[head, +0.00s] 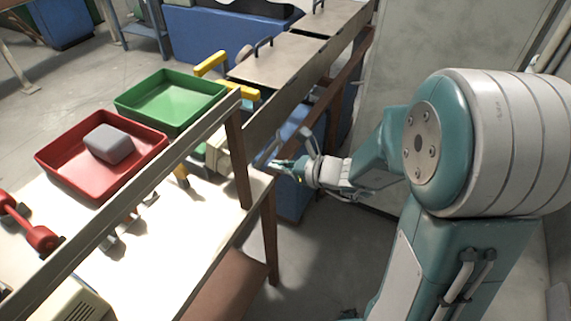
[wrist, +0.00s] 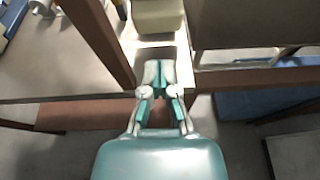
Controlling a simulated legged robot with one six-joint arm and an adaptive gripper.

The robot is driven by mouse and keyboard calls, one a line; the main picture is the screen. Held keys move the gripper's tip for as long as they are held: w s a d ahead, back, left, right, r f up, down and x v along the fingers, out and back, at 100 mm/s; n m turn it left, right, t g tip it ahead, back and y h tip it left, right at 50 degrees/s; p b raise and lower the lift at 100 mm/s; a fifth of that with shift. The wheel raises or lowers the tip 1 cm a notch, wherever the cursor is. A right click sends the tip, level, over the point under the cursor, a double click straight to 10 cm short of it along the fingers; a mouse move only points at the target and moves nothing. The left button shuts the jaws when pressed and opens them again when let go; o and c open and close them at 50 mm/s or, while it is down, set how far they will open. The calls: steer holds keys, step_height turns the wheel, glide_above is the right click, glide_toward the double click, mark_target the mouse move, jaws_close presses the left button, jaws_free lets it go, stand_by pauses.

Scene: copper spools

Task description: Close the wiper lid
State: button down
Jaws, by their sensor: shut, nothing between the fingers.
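My gripper (head: 276,164) is shut and empty at the right side of the workbench, just past a brown upright post. In the wrist view its closed fingertips (wrist: 158,72) point at the bench edge, below a pale cream box (wrist: 158,16). Two flat grey lids with dark handles lie at the top of the head view: a near lid (head: 279,62) and a far lid (head: 326,16). I cannot tell which of them, if either, is the wiper lid. The gripper is apart from both. The cream box (head: 217,150) is partly hidden behind a rail in the head view.
A green tray (head: 122,104) is empty. A red tray (head: 58,178) holds a grey block (head: 109,143). A red dumbbell-shaped part (head: 38,236) lies at left. A long metal rail (head: 130,198) and brown post (head: 237,160) stand close to my gripper. Floor is free below.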

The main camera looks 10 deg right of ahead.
mark_target(227, 152)
steer(key=w+a, duration=0.5)
steer(key=a, duration=0.1)
steer(key=shift+w+r, duration=0.1)
steer(key=shift+r, duration=0.1)
steer(key=shift+w+a+r, duration=0.1)
steer(key=shift+a+r, duration=0.1)
steer(key=shift+r, duration=0.05)
